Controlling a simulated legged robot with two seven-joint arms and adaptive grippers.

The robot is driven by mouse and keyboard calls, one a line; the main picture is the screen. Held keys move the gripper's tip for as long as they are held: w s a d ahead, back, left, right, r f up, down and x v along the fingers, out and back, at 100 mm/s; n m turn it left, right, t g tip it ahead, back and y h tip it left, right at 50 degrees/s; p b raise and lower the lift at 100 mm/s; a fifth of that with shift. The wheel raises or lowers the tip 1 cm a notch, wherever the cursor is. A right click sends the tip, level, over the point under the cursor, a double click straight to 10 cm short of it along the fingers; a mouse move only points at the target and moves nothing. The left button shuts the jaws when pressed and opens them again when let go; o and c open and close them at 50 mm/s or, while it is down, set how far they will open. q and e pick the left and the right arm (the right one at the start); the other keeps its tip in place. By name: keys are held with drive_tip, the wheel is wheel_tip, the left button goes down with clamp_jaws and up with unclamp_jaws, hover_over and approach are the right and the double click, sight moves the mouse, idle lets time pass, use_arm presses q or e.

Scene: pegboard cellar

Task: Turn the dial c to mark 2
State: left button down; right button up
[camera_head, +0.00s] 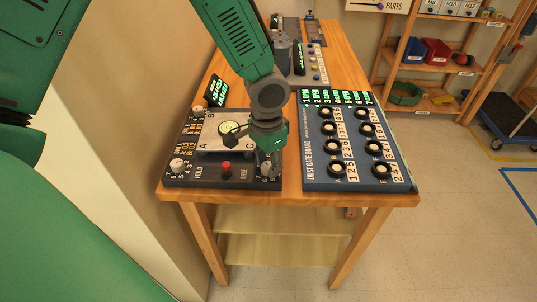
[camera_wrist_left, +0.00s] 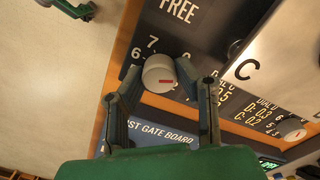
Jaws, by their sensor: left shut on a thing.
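Dial c (camera_wrist_left: 157,72) is a round pale knob with a short red line on its top. It sits at the front right corner of the dark board (camera_head: 221,181), near the letter C. In the left wrist view the numbers 6 and 7 show beside it; its other marks are hidden or unreadable. My left gripper (camera_head: 268,166) points down over this corner and mostly covers the dial in the head view. In the left wrist view my left gripper's two fingers (camera_wrist_left: 163,95) stand on either side of the knob, shut on it. My right gripper is not in view.
The dust gate board (camera_head: 312,171) with several black knobs lies close on the right. The wooden table's front edge (camera_head: 290,197) is just ahead.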

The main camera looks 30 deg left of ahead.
use_arm(q)
drive_tip(key=m+p, duration=0.1)
drive_tip(key=m, duration=0.1)
drive_tip(key=m+p, duration=0.1)
drive_tip(key=p, duration=0.1)
drive_tip(key=m+p, duration=0.1)
drive_tip(key=m, duration=0.1)
drive_tip(key=shift+w+r+m+p, duration=0.1)
drive_tip(key=shift+r+m+p, duration=0.2)
drive_tip(key=shift+p, duration=0.1)
drive_tip(key=m+p, duration=0.3)
drive_tip(key=m, duration=0.1)
drive_tip(key=shift+f+m, duration=0.15)
drive_tip(key=shift+m, duration=0.25)
drive_tip(key=shift+w, duration=0.1)
drive_tip(key=c, duration=1.3)
unclamp_jaws()
drive_tip(key=shift+c, duration=0.2)
drive_tip(key=shift+o, duration=0.7)
drive_tip(key=shift+f, duration=0.1)
